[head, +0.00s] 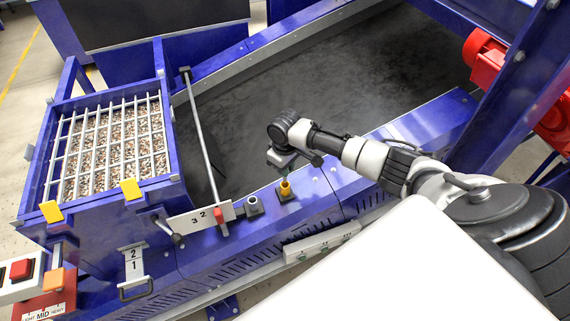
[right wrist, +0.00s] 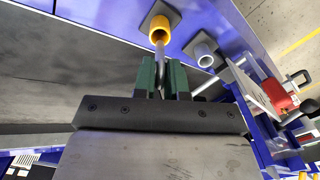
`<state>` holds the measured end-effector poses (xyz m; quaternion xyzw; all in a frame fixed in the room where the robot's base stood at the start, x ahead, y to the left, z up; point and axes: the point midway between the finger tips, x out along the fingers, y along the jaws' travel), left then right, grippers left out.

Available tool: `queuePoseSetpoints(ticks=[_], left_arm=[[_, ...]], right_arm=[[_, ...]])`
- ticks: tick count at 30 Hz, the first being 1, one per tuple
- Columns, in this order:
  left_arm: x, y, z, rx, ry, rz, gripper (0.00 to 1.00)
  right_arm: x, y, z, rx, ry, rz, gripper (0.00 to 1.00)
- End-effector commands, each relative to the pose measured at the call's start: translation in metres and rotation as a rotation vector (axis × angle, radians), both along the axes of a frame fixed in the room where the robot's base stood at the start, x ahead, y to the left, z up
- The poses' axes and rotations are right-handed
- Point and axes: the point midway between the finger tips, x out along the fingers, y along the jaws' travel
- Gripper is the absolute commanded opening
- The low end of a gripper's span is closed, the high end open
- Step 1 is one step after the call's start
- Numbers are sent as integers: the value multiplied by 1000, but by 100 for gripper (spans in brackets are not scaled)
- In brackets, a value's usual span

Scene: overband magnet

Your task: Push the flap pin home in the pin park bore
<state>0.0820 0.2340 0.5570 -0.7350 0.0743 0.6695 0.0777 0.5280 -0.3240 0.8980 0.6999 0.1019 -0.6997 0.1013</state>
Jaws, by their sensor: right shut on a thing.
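My right gripper (right wrist: 162,85) is shut on a slim grey pin (right wrist: 160,60) between its green fingers in the right wrist view. The pin reaches from the fingers to the mouth of a yellow-collared bore (right wrist: 159,27); how deep it sits cannot be told. In the head view the right gripper (head: 284,162) is above the blue rail, close to the yellow collar (head: 285,187), and its fingers are mostly hidden. A grey-collared bore (head: 253,205) stands to the left of the yellow one; it also shows in the right wrist view (right wrist: 204,56). My left gripper is not in view.
A blue hopper with a grid (head: 110,147) over gravel stands at the left. A long grey bar (head: 203,135) rises beside it, above a plate marked 3 2 with a red block (head: 225,210). The dark belt (head: 330,90) lies behind the rail.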

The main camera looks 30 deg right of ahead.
Motion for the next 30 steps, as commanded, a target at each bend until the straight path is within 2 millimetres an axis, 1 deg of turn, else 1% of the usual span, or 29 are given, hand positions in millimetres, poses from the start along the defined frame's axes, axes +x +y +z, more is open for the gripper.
queuePoseSetpoints(ticks=[9,24,30], left_arm=[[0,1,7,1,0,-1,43],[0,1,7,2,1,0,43],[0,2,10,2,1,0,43]], right_arm=[[0,0,1,0,0,-1,0],[0,0,0,0,0,0,0],[0,0,1,0,1,-1,0]])
